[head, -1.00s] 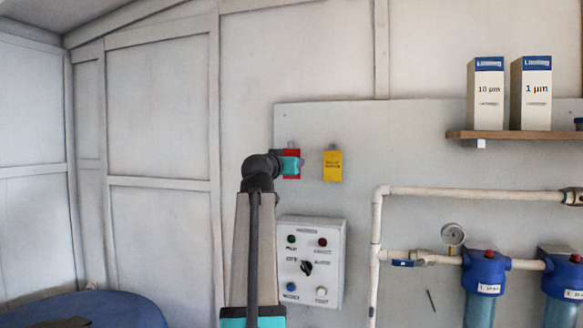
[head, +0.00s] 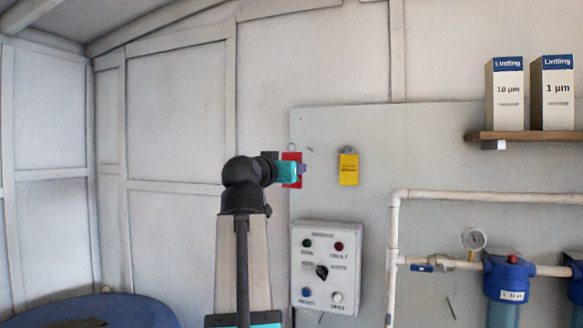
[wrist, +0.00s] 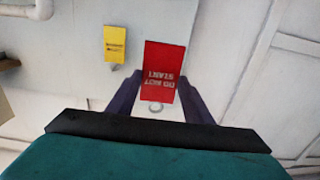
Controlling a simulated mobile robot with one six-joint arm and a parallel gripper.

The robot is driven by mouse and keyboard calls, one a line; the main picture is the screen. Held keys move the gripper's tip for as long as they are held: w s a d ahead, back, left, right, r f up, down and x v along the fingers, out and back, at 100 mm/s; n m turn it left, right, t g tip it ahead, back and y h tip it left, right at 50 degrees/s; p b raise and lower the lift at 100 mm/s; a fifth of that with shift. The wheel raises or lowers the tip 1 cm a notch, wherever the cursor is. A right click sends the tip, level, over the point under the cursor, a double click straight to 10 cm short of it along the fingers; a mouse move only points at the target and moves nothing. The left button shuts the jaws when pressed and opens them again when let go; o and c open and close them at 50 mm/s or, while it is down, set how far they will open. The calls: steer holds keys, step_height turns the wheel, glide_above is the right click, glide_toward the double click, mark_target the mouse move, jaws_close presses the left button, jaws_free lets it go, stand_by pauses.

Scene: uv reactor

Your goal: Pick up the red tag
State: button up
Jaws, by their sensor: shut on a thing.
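The red tag (head: 292,157) with a ring at its top is at my gripper's fingers in the head view, in front of the left edge of the grey wall board. My gripper (head: 301,169), with a teal body, hides part of it. In the wrist view the red tag (wrist: 160,62) shows upside-down white "DO NOT START" lettering. It sits between the two dark purple fingers of my gripper (wrist: 161,82), which are shut on it. A small hook is visible on the board just right of the tag, and the tag appears apart from it.
A yellow tag (head: 348,168) hangs right of the red one and also shows in the wrist view (wrist: 115,43). A control box (head: 329,268) is below. White pipes (head: 480,197), a gauge (head: 473,239) and a shelf (head: 523,136) with two cartons are at the right. A blue drum (head: 85,312) is lower left.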

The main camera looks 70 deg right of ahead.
steer(key=shift+a, duration=0.35)
steer(key=shift+f, duration=0.1)
stand_by(0.5)
step_height(320, 180, down, 3)
steer(key=b, duration=0.2)
steer(key=shift+r+b, duration=0.2)
steer(key=shift+b, duration=0.15)
steer(key=shift+s, duration=0.1)
